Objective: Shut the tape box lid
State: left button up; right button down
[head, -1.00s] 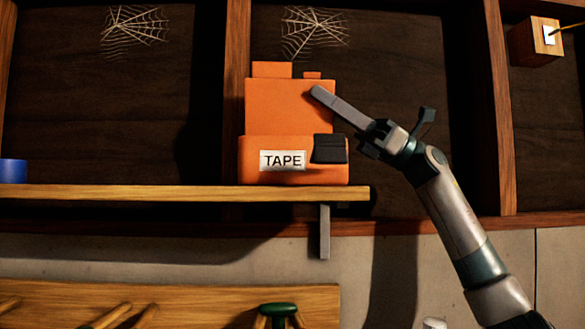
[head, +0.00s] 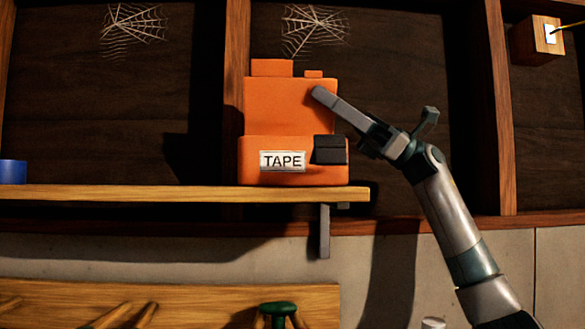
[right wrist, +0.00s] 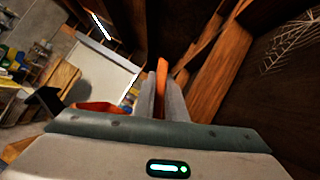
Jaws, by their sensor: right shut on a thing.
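The orange tape box (head: 250,160) stands on a wooden shelf, with a white TAPE label (head: 283,161) and a dark latch (head: 330,149) on its front. Its orange lid (head: 285,105) stands open, upright behind the body. My right gripper (head: 318,94) reaches in from the right, its fingers at the lid's upper right edge. In the right wrist view, the gripper (right wrist: 161,95) is shut on the lid, whose orange strip (right wrist: 162,72) shows between the fingers. Part of the box body (right wrist: 100,107) shows there too. My left gripper is not in view.
The shelf (head: 120,193) ends just right of the box, above a metal bracket (head: 324,232). A blue roll (head: 12,171) lies at the shelf's far left. A wooden post (head: 495,110) stands behind my right arm.

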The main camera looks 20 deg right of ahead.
jog(key=shift+s+n, duration=0.15)
jog(key=shift+n, duration=0.25)
jog(key=shift+s+a+f+n+g+p, duration=0.1)
jog(key=shift+s+n+g+p, duration=0.2)
jog(key=shift+n+g, duration=0.3)
jog(key=shift+s+f+n+h, duration=0.2)
jog(key=shift+n+h, duration=0.1)
jog(key=shift+n, duration=0.2)
jog(key=c, duration=1.7)
grip_release()
jog(key=d, duration=0.2)
jog(key=s+d+p, duration=0.1)
jog(key=d, duration=0.3)
jog(key=shift+s+d, duration=0.4)
